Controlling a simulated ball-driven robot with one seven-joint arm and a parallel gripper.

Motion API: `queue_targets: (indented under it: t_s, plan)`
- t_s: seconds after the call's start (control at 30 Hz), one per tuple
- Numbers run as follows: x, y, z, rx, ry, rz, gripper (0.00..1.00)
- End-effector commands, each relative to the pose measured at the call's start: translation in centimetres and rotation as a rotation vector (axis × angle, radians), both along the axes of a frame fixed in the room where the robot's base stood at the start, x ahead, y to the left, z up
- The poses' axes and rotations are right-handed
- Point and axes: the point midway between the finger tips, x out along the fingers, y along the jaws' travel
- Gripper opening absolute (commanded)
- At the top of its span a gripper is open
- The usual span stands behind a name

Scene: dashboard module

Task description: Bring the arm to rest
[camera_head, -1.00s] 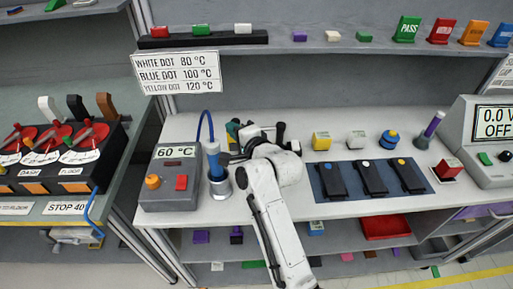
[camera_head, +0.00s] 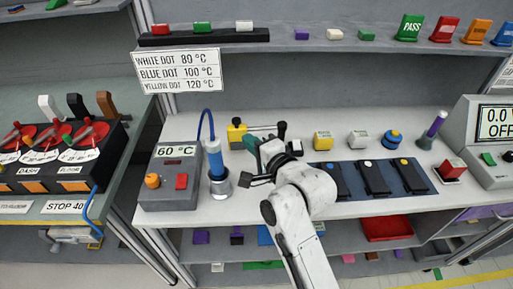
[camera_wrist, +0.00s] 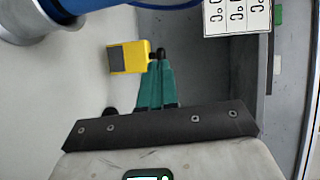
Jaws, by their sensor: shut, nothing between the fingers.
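My gripper (camera_head: 248,141) has teal fingers and hangs over the back of the middle worktable. It also shows in the wrist view (camera_wrist: 156,70), where the fingers lie together with nothing between them. My white arm (camera_head: 300,225) reaches up from the bottom edge, bent at a rounded joint, with the gripper pointing away to the upper left. A yellow block (camera_head: 237,133) with dark rods lies just beyond the fingertips. In the wrist view the yellow block (camera_wrist: 125,58) shows beside the fingertips; I cannot tell whether they touch.
A blue-handled tool (camera_head: 215,160) stands in a metal cup left of the gripper, beside a grey 60 °C control box (camera_head: 170,180). Right of the arm are a blue mat (camera_head: 352,193) with black devices and several small blocks. A shelf (camera_head: 290,44) runs above the back.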

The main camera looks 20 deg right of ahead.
Motion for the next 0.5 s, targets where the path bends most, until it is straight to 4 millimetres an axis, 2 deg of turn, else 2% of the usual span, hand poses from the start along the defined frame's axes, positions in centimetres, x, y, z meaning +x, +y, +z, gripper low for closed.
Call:
queue_targets:
  t_s: [0.2,0.4,0.5]
  plan:
    - [-1.9,-0.5,0.3,0.0,0.0,-0.001,0.0]
    - [-2.1,-0.5,0.4,0.001,0.0,-0.001,0.0]
    - [-3.2,-1.6,-1.0,-0.117,0.039,0.009,0.0]
